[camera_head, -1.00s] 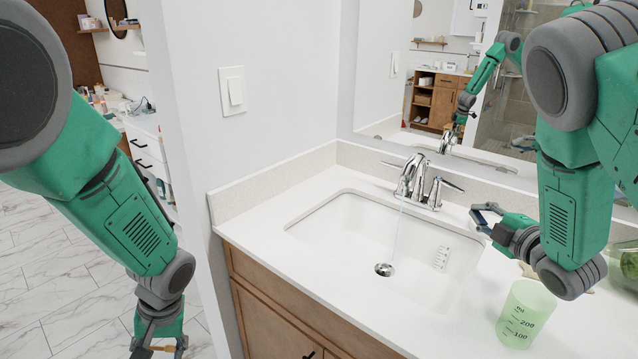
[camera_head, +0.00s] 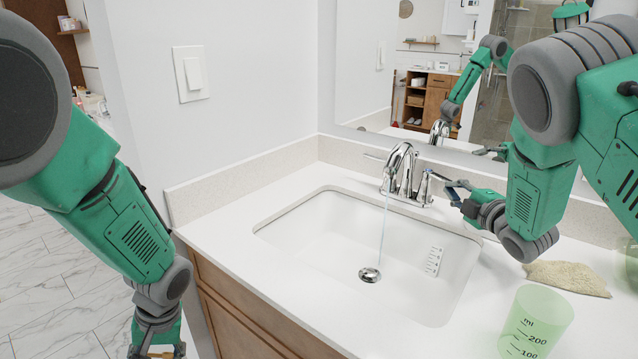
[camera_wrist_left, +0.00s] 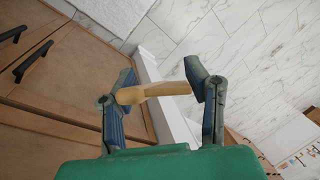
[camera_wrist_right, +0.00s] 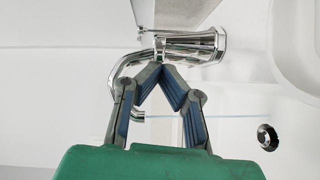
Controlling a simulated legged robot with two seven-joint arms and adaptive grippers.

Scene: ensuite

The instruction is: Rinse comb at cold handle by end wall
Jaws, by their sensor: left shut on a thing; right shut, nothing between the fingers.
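The chrome faucet (camera_head: 400,168) stands behind the white sink (camera_head: 330,235), with a lever handle on each side. A thin stream of water (camera_head: 384,225) falls from its spout toward the drain (camera_head: 369,274). The left handle (camera_head: 374,157) is on the side of the wall with the switch. My right gripper (camera_head: 447,188) is shut and empty beside the right handle (camera_head: 427,185); contact is unclear. In the right wrist view its closed tips (camera_wrist_right: 161,68) are close to the faucet (camera_wrist_right: 190,45).
A green measuring cup (camera_head: 535,322) stands at the counter's front right. A beige cloth-like item (camera_head: 567,278) lies behind it. The side wall (camera_head: 235,100) with a light switch (camera_head: 190,74) bounds the counter's left. The sink basin is empty apart from water.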

